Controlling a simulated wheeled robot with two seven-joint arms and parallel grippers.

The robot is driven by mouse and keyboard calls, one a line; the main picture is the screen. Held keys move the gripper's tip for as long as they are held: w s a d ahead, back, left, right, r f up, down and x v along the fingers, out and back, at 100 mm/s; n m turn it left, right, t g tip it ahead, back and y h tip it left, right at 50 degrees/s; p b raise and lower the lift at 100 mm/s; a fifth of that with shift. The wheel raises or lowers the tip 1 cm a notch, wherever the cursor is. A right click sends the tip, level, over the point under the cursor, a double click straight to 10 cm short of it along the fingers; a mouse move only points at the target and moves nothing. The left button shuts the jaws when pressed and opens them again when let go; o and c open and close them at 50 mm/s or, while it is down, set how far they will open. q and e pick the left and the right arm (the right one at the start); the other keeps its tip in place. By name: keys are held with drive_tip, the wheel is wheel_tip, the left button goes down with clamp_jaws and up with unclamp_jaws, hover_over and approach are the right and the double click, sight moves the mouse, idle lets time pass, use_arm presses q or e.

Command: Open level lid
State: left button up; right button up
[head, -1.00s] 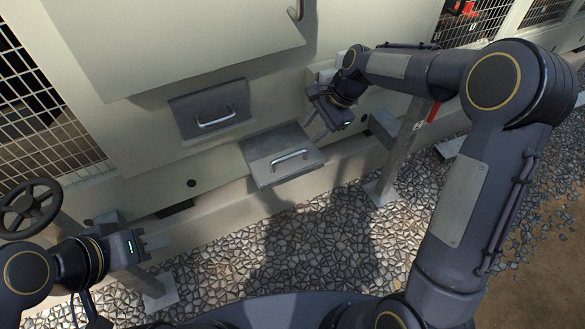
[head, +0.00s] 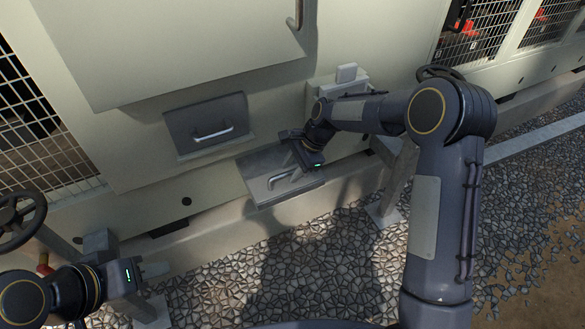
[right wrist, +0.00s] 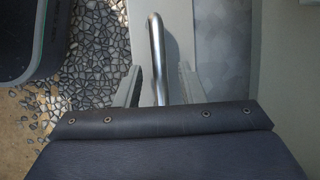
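A flat grey lid (head: 256,168) juts out low on the chiller's front, with a bar handle (head: 280,179) on top. A second grey lid (head: 205,122) with its own handle (head: 212,135) is above and left of it, set against the wall. Both look shut. My right gripper (head: 295,170) is over the lower lid at its handle, hiding part of both. In the right wrist view the fingers (right wrist: 158,88) are apart, with the metal handle (right wrist: 156,42) between them. My left gripper (head: 155,271) is at lower left, away from both lids; its finger gap is unclear.
A large cream panel (head: 180,45) overhangs above the lids. A dark handwheel (head: 20,217) is at the far left. A grey post (head: 395,185) stands right of the lower lid. Gravel (head: 310,250) covers the open ground in front.

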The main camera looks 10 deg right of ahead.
clamp_jaws()
drive_tip(key=w+r+g+p, duration=0.1)
drive_tip(key=p, duration=0.3)
drive_tip(key=w+r+g+h+p, duration=0.1)
drive_tip(key=p, duration=0.4)
drive_tip(key=shift+w+a+r+m+g, duration=0.1)
drive_tip(key=shift+a+m+g, duration=0.2)
drive_tip(key=shift+a+g, duration=0.1)
drive_tip(key=shift+w+g+p, duration=0.4)
drive_tip(key=shift+g+p, duration=0.2)
drive_tip(key=shift+p, duration=0.05)
drive_tip(key=shift+w+a+m+g+h, duration=0.15)
drive_tip(key=shift+w+m+g+h, duration=0.2)
drive_tip(key=shift+g, duration=0.15)
drive_tip(key=shift+r, duration=0.1)
unclamp_jaws()
